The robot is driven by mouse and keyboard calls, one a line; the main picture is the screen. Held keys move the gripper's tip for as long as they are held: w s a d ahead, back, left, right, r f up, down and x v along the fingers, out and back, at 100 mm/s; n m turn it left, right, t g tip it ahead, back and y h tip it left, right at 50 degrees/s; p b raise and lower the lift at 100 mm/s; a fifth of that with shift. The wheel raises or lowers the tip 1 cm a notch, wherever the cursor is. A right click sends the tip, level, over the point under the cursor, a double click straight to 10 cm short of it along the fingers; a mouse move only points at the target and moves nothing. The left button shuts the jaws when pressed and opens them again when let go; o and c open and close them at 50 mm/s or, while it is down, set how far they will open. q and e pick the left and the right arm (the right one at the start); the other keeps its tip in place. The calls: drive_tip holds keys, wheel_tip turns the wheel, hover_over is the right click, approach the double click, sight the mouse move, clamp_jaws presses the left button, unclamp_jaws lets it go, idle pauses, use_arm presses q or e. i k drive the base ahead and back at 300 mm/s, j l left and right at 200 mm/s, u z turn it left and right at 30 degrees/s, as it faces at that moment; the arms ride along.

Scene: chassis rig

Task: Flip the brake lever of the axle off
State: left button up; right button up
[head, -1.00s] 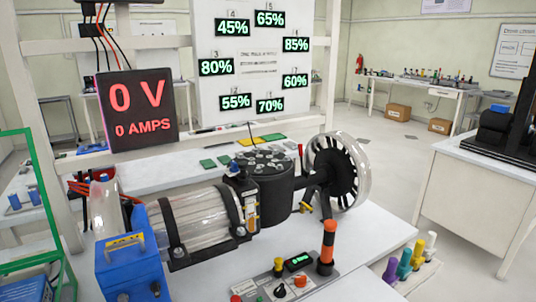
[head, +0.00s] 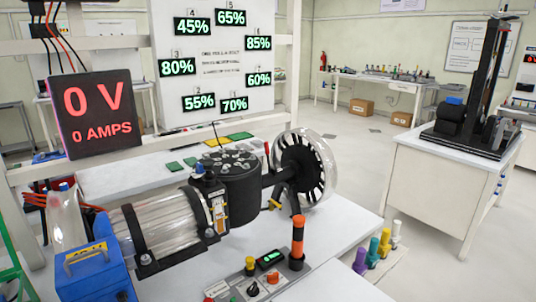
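The axle (head: 277,179) runs from a black ribbed drum (head: 232,178) to a clear-rimmed wheel (head: 322,160) on the white bench. A small red upright handle (head: 267,149) shows beside the wheel, and a small yellow part (head: 275,204) hangs below the axle. A thick orange and black upright handle (head: 298,236) stands on the control panel in front. No label tells which of these is the brake lever. Neither of my grippers is in view.
The grey control panel (head: 246,291) has knobs and a small green display (head: 270,257). A blue box (head: 95,272) stands at the front left. Colored pegs (head: 372,251) stand right of the bench. Open floor lies between the bench and a white cabinet (head: 425,190).

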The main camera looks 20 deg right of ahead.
sight(266, 143)
drive_tip(key=z, duration=2.9)
drive_tip(key=i+z, duration=0.1)
drive_tip(key=i+u, duration=0.2)
drive_tip(key=i, duration=0.55)
drive_tip(key=i+l+u, duration=0.2)
drive_tip(key=i, duration=0.55)
drive_tip(key=i+u, duration=0.25)
drive_tip(key=i, duration=1.35)
drive_tip(key=i+u, duration=0.7)
drive_tip(key=i, duration=0.15)
drive_tip(key=i+l+u, duration=0.2)
drive_tip(key=i+u, duration=0.2)
drive_tip(key=i+j+u, duration=0.15)
drive_tip(key=i+u, duration=0.15)
drive_tip(key=u, duration=0.15)
drive_tip(key=i+u, duration=0.3)
drive_tip(key=u, duration=0.15)
drive_tip(key=i+u, duration=0.7)
drive_tip(key=i, duration=1.2)
